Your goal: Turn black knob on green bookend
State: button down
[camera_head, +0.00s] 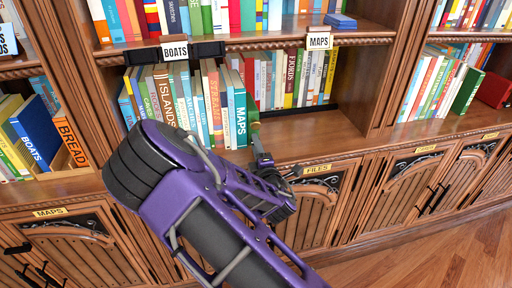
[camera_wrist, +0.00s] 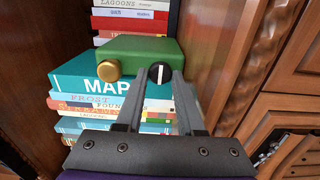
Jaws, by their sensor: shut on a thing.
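The green bookend (camera_wrist: 140,48) stands at the end of a row of books in the wrist view. Its front face has a brass knob (camera_wrist: 108,70) on the left and a black knob (camera_wrist: 160,75) with a white line on the right. My gripper (camera_wrist: 158,72) has its two fingertips shut around the black knob, which partly hides behind them. The white line points roughly up in that view. In the head view the green bookend (camera_head: 252,108) shows beside the teal MAPS book, with my gripper (camera_head: 259,143) at its lower front; the knobs are too small to tell there.
The teal MAPS book (camera_wrist: 85,82) is right against the bookend. A wooden shelf panel (camera_wrist: 30,70) rises on the left in the wrist view, and carved trim (camera_wrist: 245,65) runs close on the right. In the head view, cabinet doors (camera_head: 315,205) lie below the shelf.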

dwell(0.5)
jog(key=c, duration=0.6)
grip_release()
jog(key=shift+o, duration=0.2)
